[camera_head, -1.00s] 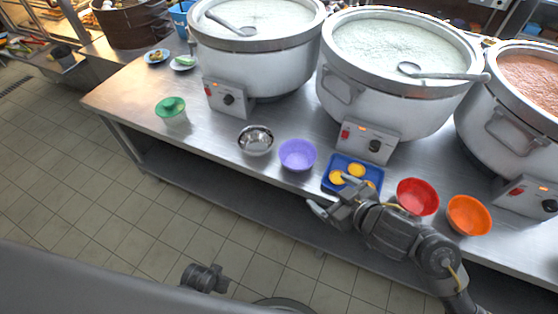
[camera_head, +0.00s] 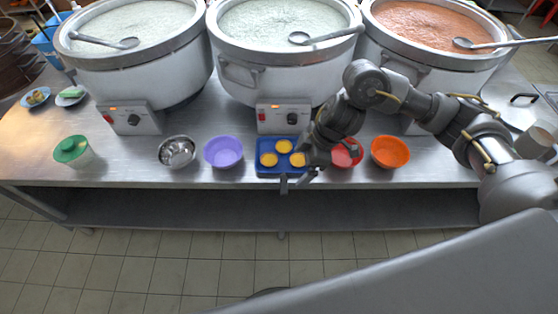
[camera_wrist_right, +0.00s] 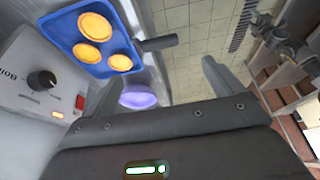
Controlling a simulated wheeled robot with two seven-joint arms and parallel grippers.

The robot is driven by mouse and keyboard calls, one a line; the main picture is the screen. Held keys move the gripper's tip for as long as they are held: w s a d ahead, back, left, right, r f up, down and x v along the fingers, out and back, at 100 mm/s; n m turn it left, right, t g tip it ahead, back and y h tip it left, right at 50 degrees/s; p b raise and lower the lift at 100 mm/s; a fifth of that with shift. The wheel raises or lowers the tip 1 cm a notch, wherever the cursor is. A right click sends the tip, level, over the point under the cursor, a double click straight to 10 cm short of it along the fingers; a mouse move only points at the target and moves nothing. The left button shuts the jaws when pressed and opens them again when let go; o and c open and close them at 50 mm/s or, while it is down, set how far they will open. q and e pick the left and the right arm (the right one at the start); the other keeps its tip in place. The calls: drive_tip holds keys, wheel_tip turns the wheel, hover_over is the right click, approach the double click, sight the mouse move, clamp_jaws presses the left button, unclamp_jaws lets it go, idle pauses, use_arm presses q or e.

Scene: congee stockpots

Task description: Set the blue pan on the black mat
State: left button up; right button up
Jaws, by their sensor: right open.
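The blue pan (camera_head: 265,171) is a small rectangular tray on the steel counter's front edge. It holds several round yellow pieces, and its dark handle (camera_head: 284,184) points out past the edge. My right gripper (camera_head: 308,174) is open, beside the pan's right front corner and close to the handle. In the right wrist view the blue pan (camera_wrist_right: 69,45) is at upper left, and its black handle (camera_wrist_right: 158,43) lies beyond the spread fingers (camera_wrist_right: 160,86), with nothing held. I cannot make out a black mat in either view. My left gripper is not in view.
A purple bowl (camera_head: 223,152) and a metal bowl (camera_head: 177,151) stand left of the pan. A red bowl (camera_head: 345,154), partly hidden by my arm, and an orange bowl (camera_head: 390,152) stand right. Large stockpots (camera_head: 285,75) line the back.

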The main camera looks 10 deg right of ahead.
approach(284, 183)
wheel_tip(284, 183, down, 2)
drive_tip(key=shift+a+x, duration=0.15)
drive_tip(key=shift+x, duration=1.3)
drive_tip(key=shift+a+x, duration=0.2)
drive_tip(key=shift+x, duration=1.3)
drive_tip(key=shift+r, duration=0.2)
drive_tip(key=c, duration=1.3)
drive_tip(key=shift+r, duration=0.45)
drive_tip(key=shift+c, duration=0.7)
drive_tip(key=s+d+r, duration=0.9)
drive_tip(key=d+r, duration=0.1)
drive_tip(key=r, duration=0.2)
drive_tip(key=shift+s, duration=0.4)
